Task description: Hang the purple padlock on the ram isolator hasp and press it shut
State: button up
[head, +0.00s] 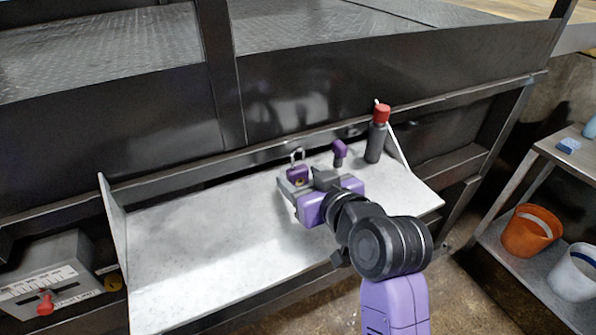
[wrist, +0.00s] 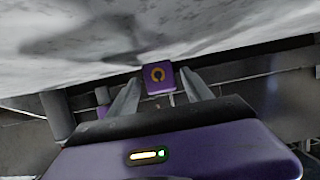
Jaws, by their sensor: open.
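The purple padlock (head: 298,174) stands on the pale shelf in the head view, its silver shackle pointing up. In the wrist view the padlock (wrist: 158,77) shows a gold ring on its purple face. My gripper (head: 301,184) is open right at the padlock. In the wrist view its two fingers (wrist: 157,92) lie on either side of the padlock, with a gap visible; contact cannot be told. A grey box with a red handle (head: 45,303), which looks like the isolator, is at the lower left. I cannot make out its hasp clearly.
The pale shelf (head: 190,235) is clear on its left, with an upright side plate (head: 112,235) at that end. A dark bottle with a red cap (head: 377,135) and a small purple item (head: 339,151) stand near the padlock. Buckets (head: 531,231) are at the right.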

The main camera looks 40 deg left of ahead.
aim_at(303, 159)
jog(key=c, duration=1.1)
jog(key=shift+r+p, duration=2)
jog(key=shift+r, duration=0.55)
